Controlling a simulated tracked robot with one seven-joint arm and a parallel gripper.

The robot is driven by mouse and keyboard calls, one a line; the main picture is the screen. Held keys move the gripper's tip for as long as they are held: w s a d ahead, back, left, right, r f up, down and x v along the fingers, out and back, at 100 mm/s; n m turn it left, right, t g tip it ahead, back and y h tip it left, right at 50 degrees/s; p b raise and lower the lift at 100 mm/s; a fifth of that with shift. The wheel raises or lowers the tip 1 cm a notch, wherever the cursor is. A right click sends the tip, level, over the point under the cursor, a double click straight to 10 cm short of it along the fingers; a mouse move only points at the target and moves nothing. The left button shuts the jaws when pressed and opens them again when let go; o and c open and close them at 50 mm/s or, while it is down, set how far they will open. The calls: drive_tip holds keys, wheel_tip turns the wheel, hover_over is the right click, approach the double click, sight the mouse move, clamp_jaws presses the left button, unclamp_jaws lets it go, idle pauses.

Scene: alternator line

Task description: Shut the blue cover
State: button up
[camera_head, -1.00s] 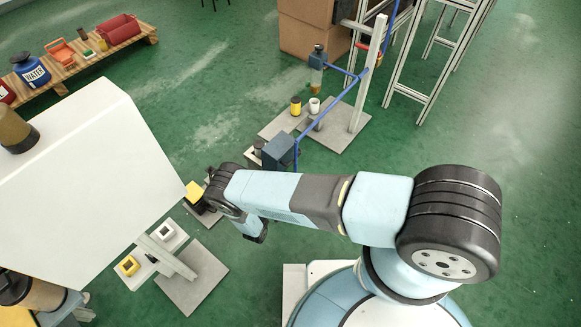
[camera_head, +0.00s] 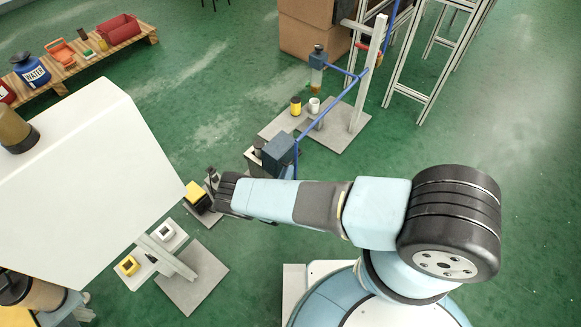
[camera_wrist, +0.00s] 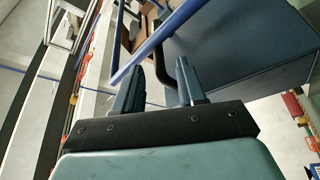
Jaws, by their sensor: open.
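The blue cover (camera_head: 280,149) is a dark blue box-like part near the blue rail in the head view, just beyond my forearm. In the wrist view a large dark blue body (camera_wrist: 235,40), which looks like the cover, fills the upper right. A black bent handle (camera_wrist: 181,72) comes down beside it. My gripper (camera_wrist: 160,88) is open, with the handle's lower end between its fingers, closer to the right finger. I cannot tell whether they touch. In the head view my gripper is hidden by the arm's end.
A blue rail (camera_wrist: 160,40) crosses above the left finger in the wrist view. In the head view it runs up to a grey post (camera_head: 368,75) on a base plate. A large white panel (camera_head: 90,190) stands left. Green floor is clear at upper middle.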

sight(283, 158)
drive_tip(key=shift+x, duration=1.4)
clamp_jaws()
